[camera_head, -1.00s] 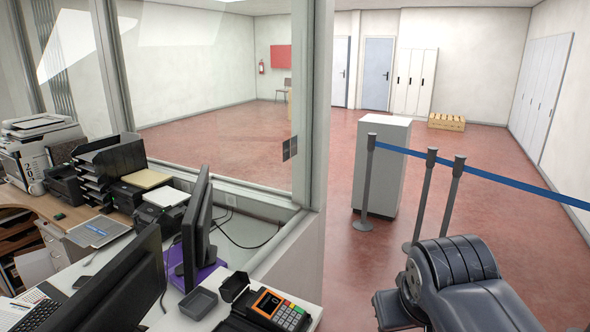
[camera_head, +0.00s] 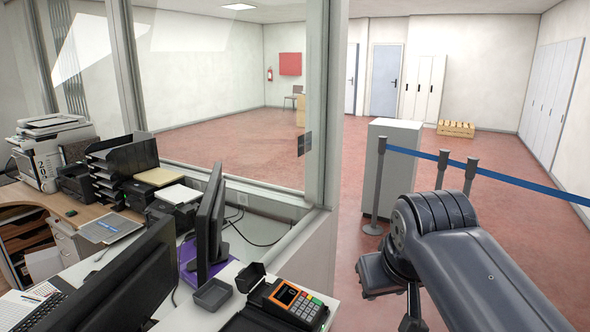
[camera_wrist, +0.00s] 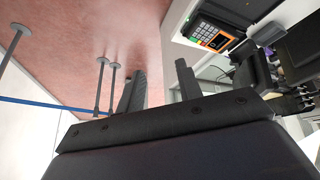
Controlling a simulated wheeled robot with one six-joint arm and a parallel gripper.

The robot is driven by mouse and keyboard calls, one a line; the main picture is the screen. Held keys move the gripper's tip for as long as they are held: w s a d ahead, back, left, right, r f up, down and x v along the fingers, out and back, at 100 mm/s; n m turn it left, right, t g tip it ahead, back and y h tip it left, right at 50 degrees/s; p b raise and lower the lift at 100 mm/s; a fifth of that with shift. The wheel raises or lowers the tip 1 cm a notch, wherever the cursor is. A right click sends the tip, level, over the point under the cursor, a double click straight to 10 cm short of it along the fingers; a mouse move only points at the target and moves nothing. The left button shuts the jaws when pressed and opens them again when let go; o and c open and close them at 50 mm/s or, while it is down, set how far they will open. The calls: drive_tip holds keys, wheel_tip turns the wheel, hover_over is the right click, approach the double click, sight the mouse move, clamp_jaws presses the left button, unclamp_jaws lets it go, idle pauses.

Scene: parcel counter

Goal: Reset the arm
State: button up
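My arm shows at the lower right of the head view, over the red floor to the right of the counter. My gripper (camera_wrist: 160,88) shows in the wrist view with its two dark fingers apart and nothing between them. Red floor and a white counter side lie beyond the fingers. The gripper is clear of the card terminal (camera_head: 290,303), which also shows at the upper right of the wrist view (camera_wrist: 208,30).
The counter holds monitors (camera_head: 207,235), a small grey tray (camera_head: 212,294) and a printer (camera_head: 45,150). A window post (camera_head: 326,110) rises beside it. A grey pedestal (camera_head: 388,165) and a blue belt barrier (camera_head: 525,186) stand behind my arm. Open floor lies beyond.

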drive_tip(key=shift+w+a+r, duration=0.1)
drive_tip(key=shift+w+a, duration=0.05)
drive_tip(key=shift+w, duration=0.1)
drive_tip(key=shift+s, duration=0.1)
